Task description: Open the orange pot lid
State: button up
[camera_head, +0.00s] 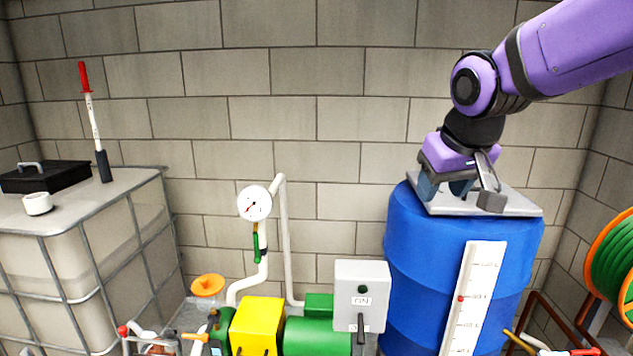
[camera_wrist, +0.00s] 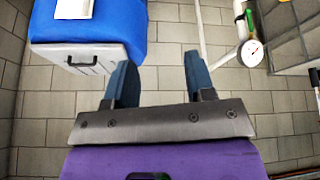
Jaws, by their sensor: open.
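The orange pot lid (camera_head: 208,285) shows in the head view at the lower left of centre, a small disc with a raised knob. It sits low among the pump parts and looks closed, though the pot under it is mostly hidden. My gripper (camera_head: 444,188) is far to the right of it and higher, in front of the top of the blue barrel in the head view. In the wrist view my gripper (camera_wrist: 160,82) has its two blue fingers apart with nothing between them. The orange lid is not visible in the wrist view.
The blue barrel (camera_head: 415,245) has a grey lid whose handle (camera_wrist: 82,63) shows in the wrist view. A white pipe with a gauge (camera_head: 254,203), a yellow block (camera_head: 256,325) and a grey switch box (camera_head: 361,290) stand near the orange lid. A caged tank (camera_head: 95,255) is left.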

jog(key=s+d+m, duration=0.1)
jog(key=s+d, duration=0.4)
jog(key=s, duration=0.4)
jog(key=s+d+f+m, duration=0.1)
jog(key=s+d, duration=0.4)
jog(key=s, duration=0.4)
jog(key=shift+d, duration=0.15)
